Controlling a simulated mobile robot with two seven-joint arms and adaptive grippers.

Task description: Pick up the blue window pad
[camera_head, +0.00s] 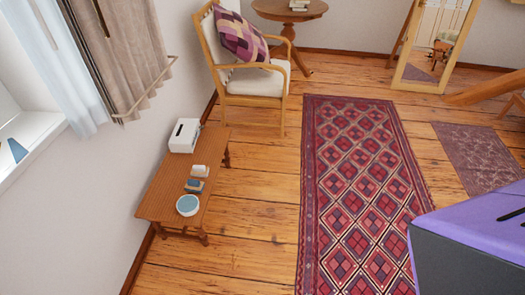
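A small blue wedge-shaped thing (17,150) stands on the white window sill (28,140) at the far left edge of the head view. It is small and partly cut by the picture edge, so I cannot tell for sure that it is the blue window pad. A round light-blue-topped item (188,204) sits at the near end of the low wooden table. Neither of my grippers shows in the view.
The low wooden table (158,197) stands along the left wall, with a white box (184,135), a white roll (200,171) and a small dark blue item (194,186). Curtains (125,50) hang above. A purple-topped dark block (465,245) fills the lower right. Rug (355,185) floor is clear.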

